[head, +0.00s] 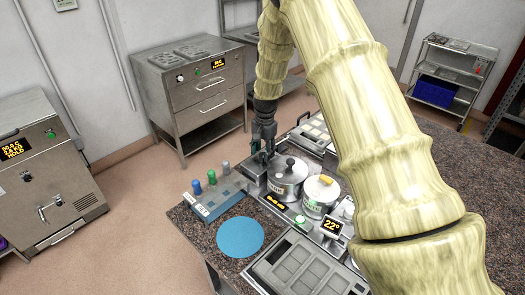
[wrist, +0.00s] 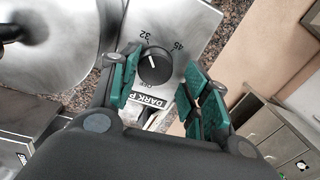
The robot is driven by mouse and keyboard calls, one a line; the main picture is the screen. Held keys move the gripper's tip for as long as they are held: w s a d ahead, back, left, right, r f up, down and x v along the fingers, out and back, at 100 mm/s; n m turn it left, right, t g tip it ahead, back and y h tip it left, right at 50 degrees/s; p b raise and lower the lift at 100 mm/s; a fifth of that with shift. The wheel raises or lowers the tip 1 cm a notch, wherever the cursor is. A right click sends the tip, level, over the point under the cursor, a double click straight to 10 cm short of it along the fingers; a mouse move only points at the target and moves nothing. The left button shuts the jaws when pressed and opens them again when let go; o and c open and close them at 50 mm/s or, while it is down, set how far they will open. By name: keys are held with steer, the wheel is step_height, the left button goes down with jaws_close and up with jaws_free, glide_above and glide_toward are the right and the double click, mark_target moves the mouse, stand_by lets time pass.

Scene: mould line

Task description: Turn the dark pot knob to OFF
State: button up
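The dark pot knob (wrist: 155,66) is a round black dial on a metal panel. Its white pointer mark faces up-left, toward the 32 marking and away from the OFF marking below the knob. A partly hidden label reading "DARK P" (wrist: 150,102) lies under it. My gripper (wrist: 160,62) is open, with teal fingers on either side of the knob in the wrist view; I cannot tell whether they touch it. In the head view my gripper (head: 263,155) points down beside the lidded metal pot (head: 288,182); the knob is not discernible there.
A second pot with a yellow handle (head: 322,196) stands close by. A blue-grey rack with coloured bottles (head: 213,198) and a round blue mat (head: 240,237) lie left. A display reading 22° (head: 332,226) and a compartmented mould tray (head: 290,272) are in front.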

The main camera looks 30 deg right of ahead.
steer(key=shift+s+f, duration=0.1)
steer(key=shift+s, duration=0.65)
steer(key=shift+w+f, duration=0.4)
steer(key=shift+w, duration=0.15)
steer(key=shift+s+r, duration=0.2)
steer(key=c, duration=0.7)
steer(key=shift+c, duration=0.2)
